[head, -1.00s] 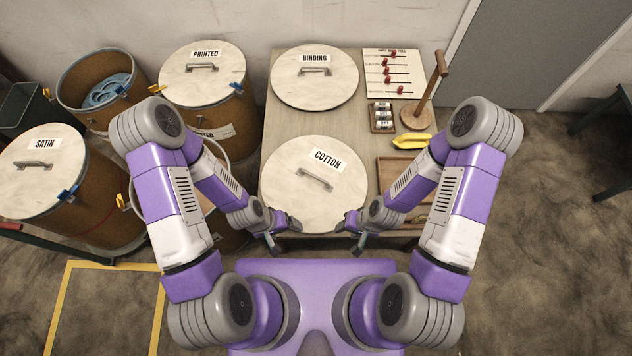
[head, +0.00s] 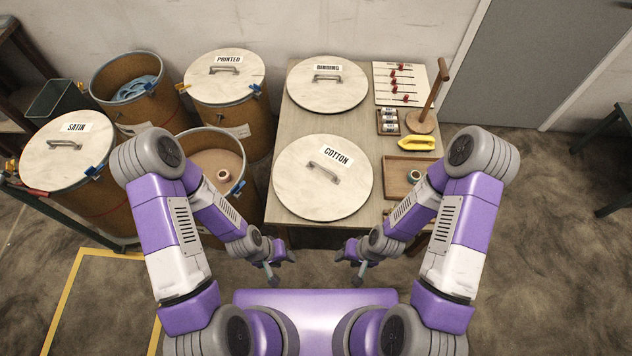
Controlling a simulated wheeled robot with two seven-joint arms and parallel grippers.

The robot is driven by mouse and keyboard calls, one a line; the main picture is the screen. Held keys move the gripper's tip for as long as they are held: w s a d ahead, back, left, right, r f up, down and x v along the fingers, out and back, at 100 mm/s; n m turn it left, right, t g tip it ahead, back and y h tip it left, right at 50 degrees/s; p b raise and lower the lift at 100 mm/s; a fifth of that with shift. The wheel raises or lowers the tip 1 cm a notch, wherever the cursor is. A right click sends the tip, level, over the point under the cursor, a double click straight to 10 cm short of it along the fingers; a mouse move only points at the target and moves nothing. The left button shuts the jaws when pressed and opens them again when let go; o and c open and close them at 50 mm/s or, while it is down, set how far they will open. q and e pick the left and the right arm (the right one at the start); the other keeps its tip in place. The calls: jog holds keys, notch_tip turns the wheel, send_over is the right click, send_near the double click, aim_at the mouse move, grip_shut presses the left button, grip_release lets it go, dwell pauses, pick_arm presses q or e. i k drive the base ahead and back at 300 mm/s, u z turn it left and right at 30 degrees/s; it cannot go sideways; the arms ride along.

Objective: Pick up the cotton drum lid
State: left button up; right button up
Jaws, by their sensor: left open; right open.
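The cotton drum lid (head: 300,190) is a round, pale disc with a grey bar handle (head: 324,172) and a label reading COTTON. It lies flat on the near part of the wooden table. My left gripper (head: 276,275) is open and empty, below the table's near edge in the picture and to the lid's lower left. My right gripper (head: 357,275) is open and empty, to the lid's lower right. Both are apart from the lid.
The binding lid (head: 310,98) lies behind on the table (head: 285,135). A tray (head: 397,182), yellow object (head: 417,143) and wooden post stand (head: 424,120) are at right. Printed (head: 215,85), satin (head: 62,165) and open drums (head: 237,152) stand left.

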aim_at(321, 176)
jog(key=i, duration=0.55)
jog(key=z, duration=1.15)
